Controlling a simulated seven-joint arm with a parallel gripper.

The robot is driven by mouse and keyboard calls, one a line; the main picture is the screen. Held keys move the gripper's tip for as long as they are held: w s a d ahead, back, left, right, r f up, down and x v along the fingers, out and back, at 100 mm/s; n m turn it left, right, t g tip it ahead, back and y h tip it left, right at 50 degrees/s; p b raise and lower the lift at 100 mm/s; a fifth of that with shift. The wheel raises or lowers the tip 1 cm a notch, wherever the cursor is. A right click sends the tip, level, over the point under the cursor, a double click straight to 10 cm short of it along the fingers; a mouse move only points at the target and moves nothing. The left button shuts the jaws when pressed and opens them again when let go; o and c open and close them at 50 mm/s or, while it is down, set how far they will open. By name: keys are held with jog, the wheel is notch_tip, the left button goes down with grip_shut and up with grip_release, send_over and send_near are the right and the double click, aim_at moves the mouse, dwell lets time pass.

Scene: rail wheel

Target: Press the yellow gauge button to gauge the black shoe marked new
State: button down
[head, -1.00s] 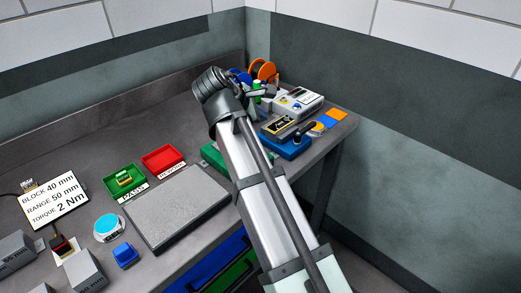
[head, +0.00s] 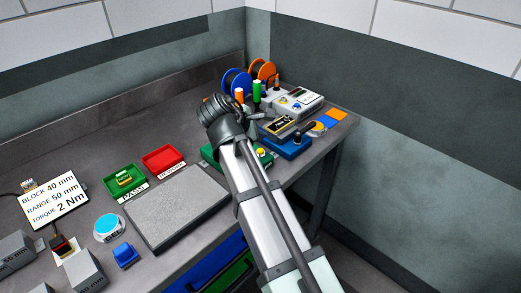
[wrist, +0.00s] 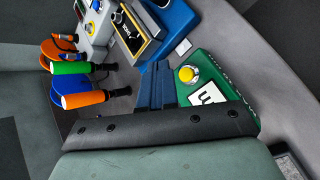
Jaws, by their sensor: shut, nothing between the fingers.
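The yellow button (head: 261,152) sits on a green gauge base (head: 207,156), mostly hidden by my arm in the head view. In the wrist view the yellow button (wrist: 187,74) stands uncovered on the green base (wrist: 218,68), beside my fingers. A white label with a partly cut-off black marking lies on that base. My gripper (wrist: 157,70) is shut and empty, to the left of the button in the wrist view and apart from it. In the head view my gripper (head: 252,127) is partly hidden by my wrist. I cannot make out a black shoe marked new.
A blue fixture (head: 290,147) with a black lever and a black-and-yellow plate (head: 280,125) stand beyond the gripper. A grey meter box (head: 298,103), orange and green handles, and blue and orange spools are behind. Green and red trays (head: 163,159) and a grey plate (head: 175,208) lie left.

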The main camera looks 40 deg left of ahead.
aim_at(259, 153)
jog(key=shift+f, duration=1.45)
jog(key=shift+f, duration=0.9)
dwell(1.8)
jog(key=shift+r, duration=0.9)
jog(key=shift+r, duration=2.55)
